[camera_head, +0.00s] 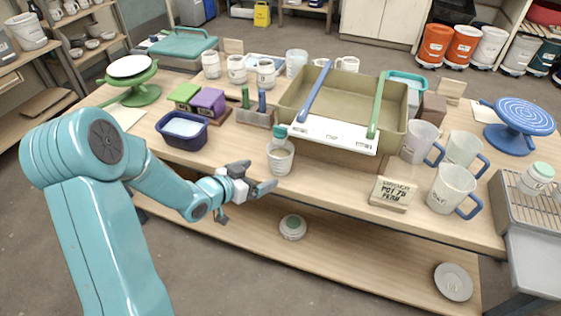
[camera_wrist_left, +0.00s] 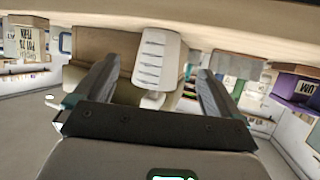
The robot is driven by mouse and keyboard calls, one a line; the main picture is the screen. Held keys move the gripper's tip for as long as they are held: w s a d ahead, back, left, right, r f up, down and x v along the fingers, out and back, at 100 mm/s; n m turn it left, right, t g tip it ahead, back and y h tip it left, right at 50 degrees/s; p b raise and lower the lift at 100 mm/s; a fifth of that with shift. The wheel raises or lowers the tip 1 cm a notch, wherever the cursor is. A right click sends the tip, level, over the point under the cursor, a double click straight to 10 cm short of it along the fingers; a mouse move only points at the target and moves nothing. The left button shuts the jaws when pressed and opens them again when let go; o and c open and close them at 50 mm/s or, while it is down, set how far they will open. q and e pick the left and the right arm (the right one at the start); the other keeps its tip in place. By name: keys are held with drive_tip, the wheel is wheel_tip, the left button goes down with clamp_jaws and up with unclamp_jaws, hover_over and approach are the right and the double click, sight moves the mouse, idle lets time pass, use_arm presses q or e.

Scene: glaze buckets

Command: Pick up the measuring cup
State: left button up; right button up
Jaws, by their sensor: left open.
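A translucent pale vessel with a teal top (camera_head: 281,160) stands upright near the table's front edge. In the left wrist view, which looks upside down, a pale vessel with several dark level lines (camera_wrist_left: 156,62) shows between the fingers, apparently the same one. Three pale jugs with blue handles, a rear one (camera_head: 418,141), a right one (camera_head: 463,148) and a front one (camera_head: 451,187), stand farther right. I cannot tell for certain which is the measuring cup. My left gripper (camera_head: 254,179) is open and empty, just left of and in front of the teal-topped vessel. My right gripper is not in view.
A large olive basin (camera_head: 345,122) with bars across it stands behind the teal-topped vessel. A navy tub (camera_head: 182,132) is to the left and a small sign (camera_head: 392,194) to the right. Bare tabletop lies before the basin.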

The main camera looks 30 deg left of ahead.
sight(272, 166)
use_arm(q)
drive_tip(key=x, duration=0.3)
drive_tip(key=shift+w+a+f, duration=0.1)
drive_tip(key=shift+w+f, duration=0.15)
drive_tip(key=shift+w, duration=0.15)
drive_tip(key=p+x, duration=0.1)
drive_tip(key=x, duration=0.4)
drive_tip(key=shift+w, duration=0.2)
drive_tip(key=shift+s+r, duration=0.1)
drive_tip(key=c, duration=1.2)
drive_tip(key=shift+c, duration=0.2)
drive_tip(key=shift+r, duration=0.15)
